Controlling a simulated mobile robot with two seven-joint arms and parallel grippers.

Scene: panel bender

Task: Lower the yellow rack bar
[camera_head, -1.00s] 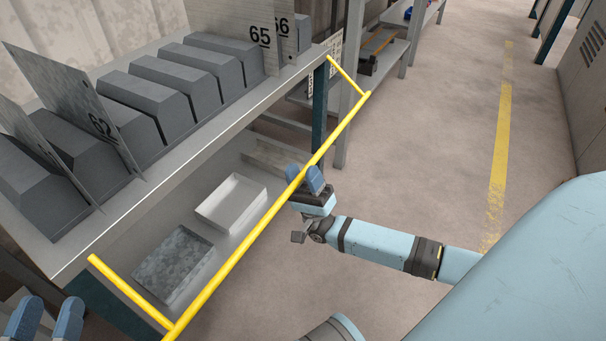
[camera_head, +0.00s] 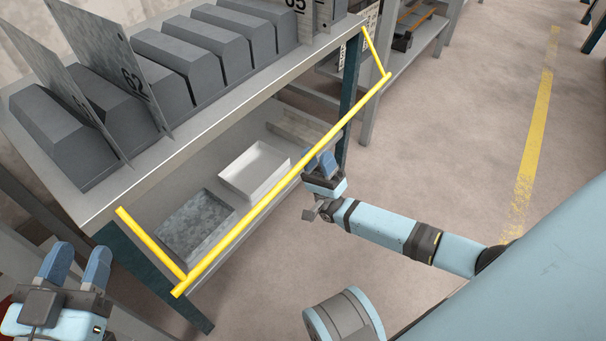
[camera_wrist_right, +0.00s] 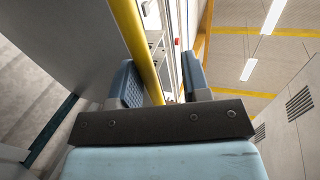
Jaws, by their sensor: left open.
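The yellow rack bar (camera_head: 255,225) runs along the front of the shelf rack, held out from it by a short yellow arm at each end. It hangs in front of the opening below the top shelf. My right gripper (camera_head: 319,160) is at the bar, right of its middle. In the right wrist view, the bar (camera_wrist_right: 138,45) passes between its spread blue fingers (camera_wrist_right: 163,85), close to the left finger; I see a gap on the right side. My left gripper (camera_head: 76,262) is open and empty at the lower left, apart from the bar.
Grey blocks (camera_head: 175,65) and numbered plates stand on the top shelf (camera_head: 185,135). A white tray (camera_head: 255,172) and a grey tray (camera_head: 197,225) lie on the lower shelf. The floor (camera_head: 450,130) to the right is clear.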

